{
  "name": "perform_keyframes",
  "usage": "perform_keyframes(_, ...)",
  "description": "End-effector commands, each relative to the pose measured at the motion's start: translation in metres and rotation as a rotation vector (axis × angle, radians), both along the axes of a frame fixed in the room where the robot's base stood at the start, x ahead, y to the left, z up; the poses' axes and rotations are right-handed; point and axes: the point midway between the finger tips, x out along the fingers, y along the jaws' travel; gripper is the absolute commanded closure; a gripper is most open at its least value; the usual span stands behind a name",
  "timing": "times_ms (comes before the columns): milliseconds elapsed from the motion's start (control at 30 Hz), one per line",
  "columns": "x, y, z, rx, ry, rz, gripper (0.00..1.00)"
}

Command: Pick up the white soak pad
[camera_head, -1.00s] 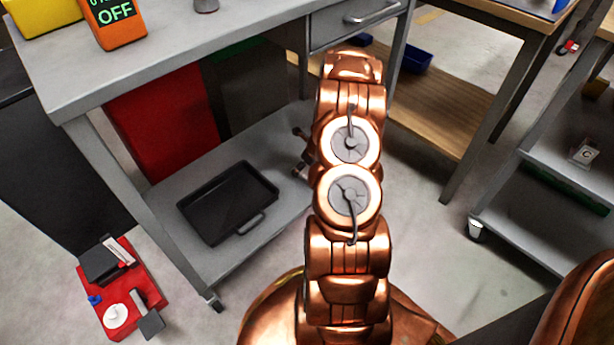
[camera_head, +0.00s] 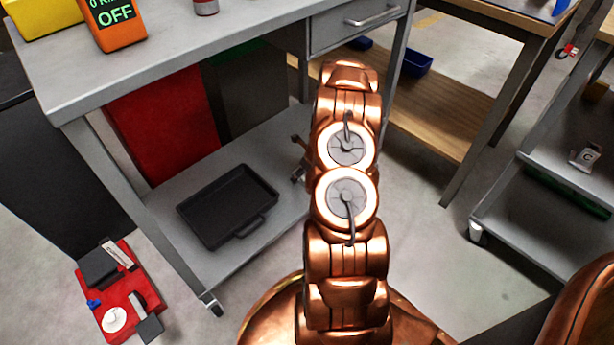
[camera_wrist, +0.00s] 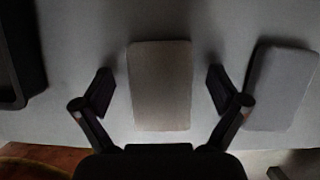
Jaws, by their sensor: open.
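A pale, slightly beige rectangular pad (camera_wrist: 160,86) lies flat on a grey surface in the middle of the wrist view. A second, cooler grey rounded pad (camera_wrist: 281,88) lies to its right. The light is dim, so I cannot tell for sure which one is the white soak pad. My gripper (camera_wrist: 161,91) is open, with one finger on each side of the pale pad and a visible gap on both sides. I cannot tell the fingers' height over the surface. In the head view my arm hides both pads.
A black tray (camera_head: 212,240) lies on the bench's lower shelf (camera_head: 160,185), left of my arm; a dark tray edge (camera_wrist: 38,75) shows in the wrist view. The grey bench top (camera_head: 160,60) is above the shelf. A red kit (camera_head: 120,300) is on the floor at left.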

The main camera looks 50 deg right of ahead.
Motion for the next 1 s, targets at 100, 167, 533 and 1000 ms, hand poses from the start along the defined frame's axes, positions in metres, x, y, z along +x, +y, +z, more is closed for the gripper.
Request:
perform_keyframes(100,0.0000,0.0001,-0.0004,0.000,0.000,0.000,0.03)
perform_keyframes(167,0.0000,0.0002,-0.0005,0.000,0.000,0.000,0.03)
perform_keyframes(533,0.0001,0.0001,-0.0004,0.000,0.000,0.001,0.28)
perform_keyframes(1000,0.0001,0.0002,-0.0004,0.000,0.000,0.001,0.57)
